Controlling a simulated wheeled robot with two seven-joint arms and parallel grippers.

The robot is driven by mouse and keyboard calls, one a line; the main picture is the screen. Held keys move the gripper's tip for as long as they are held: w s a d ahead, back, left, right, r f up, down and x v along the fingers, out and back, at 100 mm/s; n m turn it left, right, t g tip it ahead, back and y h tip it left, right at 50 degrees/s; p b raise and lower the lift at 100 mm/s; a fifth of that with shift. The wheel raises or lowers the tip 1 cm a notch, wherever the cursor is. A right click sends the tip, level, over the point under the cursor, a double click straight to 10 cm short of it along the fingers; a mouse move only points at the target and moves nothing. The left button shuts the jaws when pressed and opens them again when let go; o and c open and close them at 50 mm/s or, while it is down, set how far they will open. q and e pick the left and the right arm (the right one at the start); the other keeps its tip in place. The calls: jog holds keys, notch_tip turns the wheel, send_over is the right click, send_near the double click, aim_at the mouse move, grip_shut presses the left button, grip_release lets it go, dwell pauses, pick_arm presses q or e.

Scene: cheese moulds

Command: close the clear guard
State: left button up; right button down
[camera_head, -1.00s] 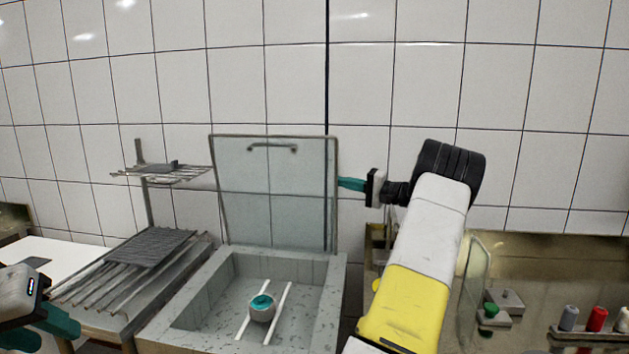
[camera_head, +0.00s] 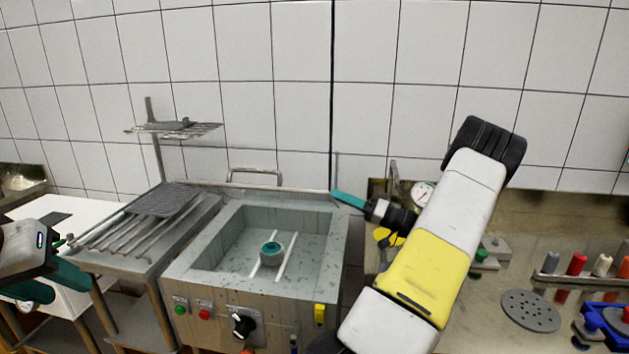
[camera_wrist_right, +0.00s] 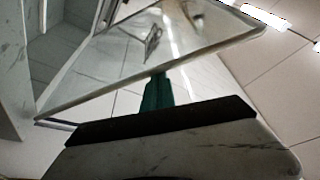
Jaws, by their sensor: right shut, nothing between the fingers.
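The clear guard (camera_head: 300,193) shows almost edge-on in the head view, as a thin line above the back of the grey basin (camera_head: 190,265), with its metal handle (camera_head: 255,171) standing up from it. In the right wrist view the clear panel (camera_wrist_right: 100,80) slants across, and the handle (camera_wrist_right: 152,43) shows too. My right gripper (camera_head: 340,196) is shut and empty at the guard's right edge. Its teal fingertips (camera_wrist_right: 158,85) overlap the panel's edge; I cannot tell whether they touch. My left gripper (camera_head: 45,283) is open and empty at the far left, away from the guard.
A teal-topped round mould (camera_head: 271,253) sits on two white bars in the basin. A wire rack (camera_head: 150,220) stands to the left. The basin's front has buttons and a black knob (camera_head: 243,325). A bench with small items (camera_head: 531,310) is at the right.

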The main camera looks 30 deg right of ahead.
jog(key=shift+s+a+f, duration=0.15)
jog(key=shift+s+f, duration=0.1)
jog(key=shift+f, duration=0.25)
jog(key=shift+s+a+f, duration=0.15)
jog(key=shift+s+f, duration=0.05)
jog(key=shift+f, duration=0.25)
jog(key=shift+d, duration=0.1)
